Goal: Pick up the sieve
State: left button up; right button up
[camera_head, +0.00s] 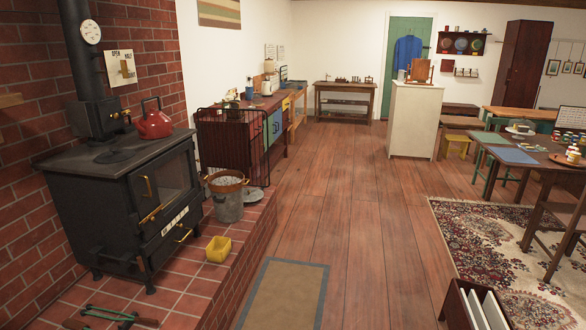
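A round, copper-brown rimmed thing (226,182), which looks like the sieve, sits on top of a grey metal bucket (229,207). The bucket stands on the raised brick hearth, to the right of the black stove. The rim appears roughly level; its mesh is too small to make out. Neither of my grippers shows in the head view.
The black stove (118,163) carries a red kettle (154,122). A yellow tub (219,249) and green-handled tools (108,314) lie on the hearth (180,280). A dark wire guard (232,148) stands behind the bucket. The wooden floor (345,220) to the right is open.

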aim_at(225, 181)
jog(key=i, duration=3.6)
